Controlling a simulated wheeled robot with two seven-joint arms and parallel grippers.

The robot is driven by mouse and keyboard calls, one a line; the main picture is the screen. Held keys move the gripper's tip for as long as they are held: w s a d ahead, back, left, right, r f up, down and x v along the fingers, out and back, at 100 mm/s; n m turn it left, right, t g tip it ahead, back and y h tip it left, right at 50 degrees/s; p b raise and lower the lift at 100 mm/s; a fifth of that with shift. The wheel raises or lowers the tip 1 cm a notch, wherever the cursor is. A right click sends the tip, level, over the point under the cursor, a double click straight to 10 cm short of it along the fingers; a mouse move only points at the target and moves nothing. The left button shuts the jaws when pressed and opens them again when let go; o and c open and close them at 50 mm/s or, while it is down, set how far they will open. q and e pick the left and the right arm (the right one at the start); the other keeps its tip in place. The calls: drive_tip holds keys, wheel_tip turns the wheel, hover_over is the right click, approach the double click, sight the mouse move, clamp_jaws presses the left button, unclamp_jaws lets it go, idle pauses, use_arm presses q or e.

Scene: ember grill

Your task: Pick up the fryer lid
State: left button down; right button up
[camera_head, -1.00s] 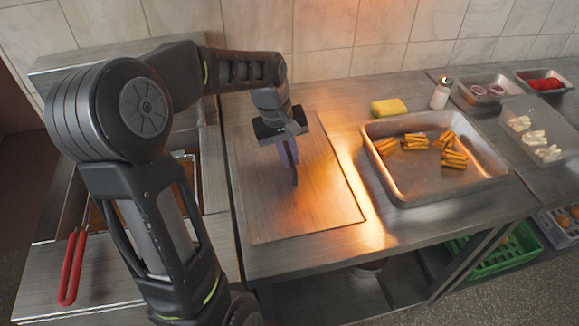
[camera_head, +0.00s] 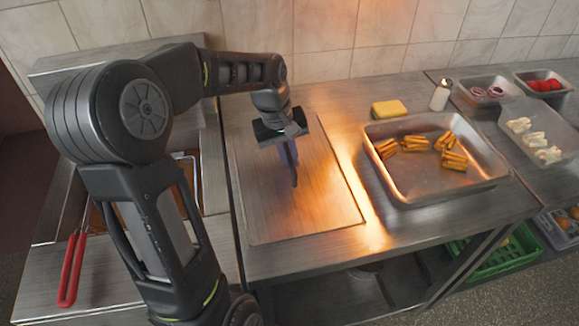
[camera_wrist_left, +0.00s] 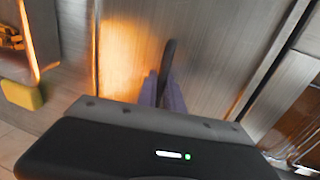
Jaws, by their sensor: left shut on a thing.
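The fryer lid (camera_head: 305,215) is a flat rectangular steel plate on the metal counter, left of the tray of fries. It also shows in the left wrist view (camera_wrist_left: 205,50). Its slim dark handle (camera_head: 294,180) stands up from the plate, and it also shows in the left wrist view (camera_wrist_left: 168,58). My left gripper (camera_head: 289,160) is above the lid and shut on the handle. Its two fingers (camera_wrist_left: 160,92) close around the near part of the handle in the left wrist view. I cannot tell any gap under the lid. My right gripper is out of view.
The fryer (camera_head: 190,160) with a red-handled basket (camera_head: 72,268) is at the left, partly behind my left arm. A steel tray (camera_head: 410,198) holds fries at the right. A yellow sponge (camera_head: 389,108) and a white shaker (camera_head: 440,95) stand behind it.

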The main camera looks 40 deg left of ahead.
sight(289, 156)
use_arm(q)
drive_tip(key=shift+r, duration=0.15)
wheel_tip(289, 156, up, 10)
drive_tip(key=shift+f+b, duration=0.1)
drive_tip(key=shift+b, duration=0.2)
drive_tip(key=shift+s, duration=0.1)
idle(0.7)
